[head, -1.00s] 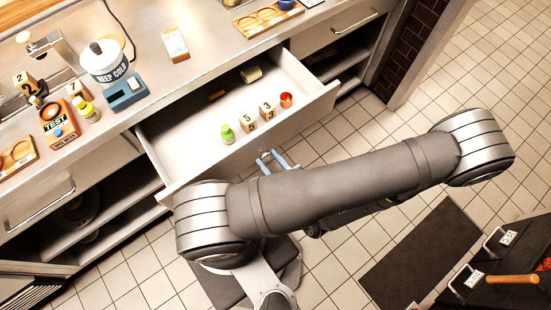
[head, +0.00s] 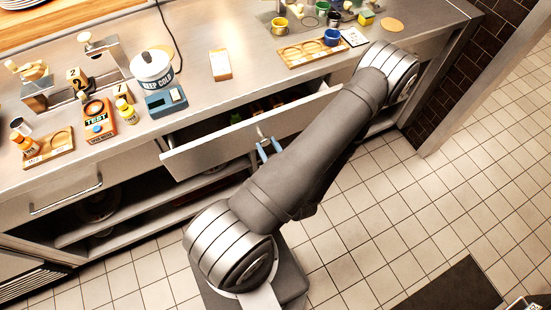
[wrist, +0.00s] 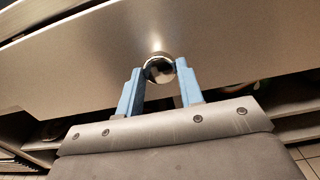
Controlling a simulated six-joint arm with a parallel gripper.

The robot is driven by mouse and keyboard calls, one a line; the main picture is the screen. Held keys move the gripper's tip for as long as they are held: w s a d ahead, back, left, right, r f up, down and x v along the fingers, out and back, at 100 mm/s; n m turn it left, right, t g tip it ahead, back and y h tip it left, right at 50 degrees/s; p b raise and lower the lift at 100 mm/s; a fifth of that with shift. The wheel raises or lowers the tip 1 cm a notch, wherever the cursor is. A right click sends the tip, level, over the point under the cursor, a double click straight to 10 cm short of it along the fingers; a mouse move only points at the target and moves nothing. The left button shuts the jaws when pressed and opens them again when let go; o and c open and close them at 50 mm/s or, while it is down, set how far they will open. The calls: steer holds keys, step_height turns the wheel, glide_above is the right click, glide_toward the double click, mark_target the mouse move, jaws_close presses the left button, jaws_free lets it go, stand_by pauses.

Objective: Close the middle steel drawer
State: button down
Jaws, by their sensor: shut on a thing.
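The middle steel drawer (head: 212,149) is part-way out under the counter in the head view. A narrow gap shows behind its front, with a green item (head: 235,117) inside; most of its contents are hidden. My gripper (head: 265,143) is at the drawer front, its blue fingers pointing at it. In the wrist view, the fingers of my gripper (wrist: 159,80) are shut on the shiny metal handle (wrist: 159,68), one finger on each side. The drawer front (wrist: 225,40) fills much of that view.
A closed drawer (head: 60,195) is at the left.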

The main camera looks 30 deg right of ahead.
mark_target(261, 135)
steer(key=w, duration=0.9)
steer(key=shift+w, duration=0.1)
steer(key=c, duration=1)
jaws_free()
steer(key=shift+o, duration=0.2)
steer(key=shift+s, duration=0.65)
steer(key=s, duration=1.6)
